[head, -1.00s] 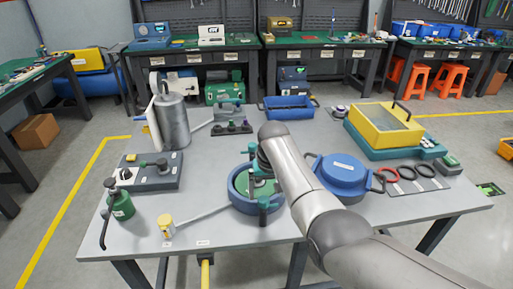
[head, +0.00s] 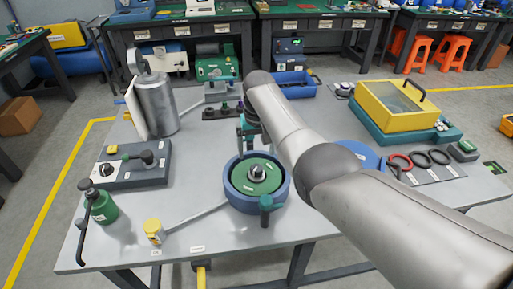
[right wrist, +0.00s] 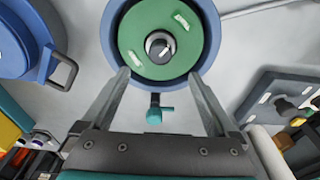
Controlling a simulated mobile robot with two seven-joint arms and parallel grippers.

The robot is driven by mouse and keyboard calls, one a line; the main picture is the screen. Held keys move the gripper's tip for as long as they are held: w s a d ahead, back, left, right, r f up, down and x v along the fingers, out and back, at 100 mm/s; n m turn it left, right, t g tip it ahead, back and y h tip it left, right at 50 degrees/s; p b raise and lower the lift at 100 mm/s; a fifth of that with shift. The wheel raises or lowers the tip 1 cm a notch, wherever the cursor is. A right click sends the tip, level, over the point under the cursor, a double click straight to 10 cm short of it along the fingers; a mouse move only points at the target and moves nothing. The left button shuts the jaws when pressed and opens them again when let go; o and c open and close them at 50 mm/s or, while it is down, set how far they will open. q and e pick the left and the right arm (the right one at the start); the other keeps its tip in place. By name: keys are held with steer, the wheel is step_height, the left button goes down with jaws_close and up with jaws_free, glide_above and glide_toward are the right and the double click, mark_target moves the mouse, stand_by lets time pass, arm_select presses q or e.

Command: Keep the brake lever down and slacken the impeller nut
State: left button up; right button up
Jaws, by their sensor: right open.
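A round blue housing (head: 233,197) holds a green disc (head: 243,183) with a dark hub and pale nut (head: 257,172) at its centre. The nut also shows in the right wrist view (right wrist: 160,48). A grey lever (head: 196,216) with a yellow end (head: 153,228), likely the brake lever, runs left from the housing; nothing touches its yellow end. My right gripper (head: 246,150) is at the housing's far side. In the right wrist view its fingers (right wrist: 158,77) are spread and empty, pointing toward the housing, with a teal fitting (right wrist: 154,114) visible between them. My left gripper is out of view.
A green bottle (head: 105,208), a grey control block (head: 133,165) and a grey cylinder (head: 157,105) stand on the left. A blue lidded pot (head: 362,153) is partly behind my right arm. A yellow box (head: 398,105) stands back right.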

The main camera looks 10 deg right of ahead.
mark_target(257, 167)
step_height(257, 167, down, 5)
steer(key=b, duration=0.4)
steer(key=shift+f, duration=0.15)
steer(key=shift+f+b, duration=0.45)
steer(key=shift+f, duration=0.25)
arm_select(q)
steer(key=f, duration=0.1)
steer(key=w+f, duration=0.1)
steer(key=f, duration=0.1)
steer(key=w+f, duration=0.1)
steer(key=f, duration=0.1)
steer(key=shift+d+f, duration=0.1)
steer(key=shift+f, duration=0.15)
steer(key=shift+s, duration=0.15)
